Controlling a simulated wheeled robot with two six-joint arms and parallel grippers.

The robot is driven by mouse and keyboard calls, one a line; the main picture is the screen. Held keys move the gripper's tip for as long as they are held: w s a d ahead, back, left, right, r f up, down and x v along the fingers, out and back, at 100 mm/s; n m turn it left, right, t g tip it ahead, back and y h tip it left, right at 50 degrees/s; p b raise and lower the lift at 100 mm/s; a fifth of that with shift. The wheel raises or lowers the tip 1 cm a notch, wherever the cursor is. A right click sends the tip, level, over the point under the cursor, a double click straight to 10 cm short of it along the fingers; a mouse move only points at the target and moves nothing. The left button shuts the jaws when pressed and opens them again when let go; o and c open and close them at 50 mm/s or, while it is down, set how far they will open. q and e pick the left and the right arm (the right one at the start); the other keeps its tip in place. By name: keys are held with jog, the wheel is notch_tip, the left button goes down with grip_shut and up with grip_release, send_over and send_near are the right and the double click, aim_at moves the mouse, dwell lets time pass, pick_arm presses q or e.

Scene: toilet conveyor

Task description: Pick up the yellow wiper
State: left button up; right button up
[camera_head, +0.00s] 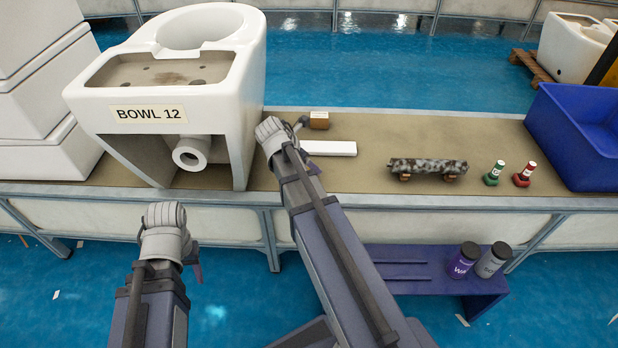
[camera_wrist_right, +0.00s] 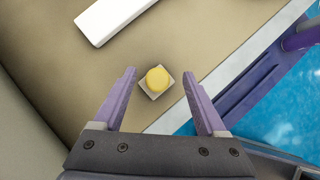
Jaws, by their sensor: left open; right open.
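The yellow wiper shows in the right wrist view as a round yellow top (camera_wrist_right: 157,79) on a small pale square, lying on the beige conveyor (camera_wrist_right: 200,30). My right gripper (camera_wrist_right: 160,74) is open, with one purple finger on each side of the wiper in the picture. The fingers do not appear to touch it; the height gap is hard to tell. In the head view my right arm reaches over the belt and the wiper is hidden. My left gripper (camera_head: 196,270) is open and empty, low in front of the conveyor's near edge.
The white toilet labelled BOWL 12 (camera_head: 200,80) stands left of my right arm. A white bar (camera_head: 330,148) and a brown block (camera_head: 319,120) lie close by.

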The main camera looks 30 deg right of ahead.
jog(key=shift+a+f+b+x, duration=0.15)
jog(key=shift+a+b+x, duration=0.05)
jog(key=shift+b+x, duration=0.95)
jog(key=shift+a+f+b+x, duration=0.1)
jog(key=shift+a+b+x, duration=0.1)
jog(key=shift+b+x, duration=0.9)
jog(key=shift+w+d+f, duration=0.15)
jog(key=shift+d+f, duration=0.15)
jog(key=shift+f, duration=0.05)
jog(key=shift+r, duration=0.1)
grip_shut()
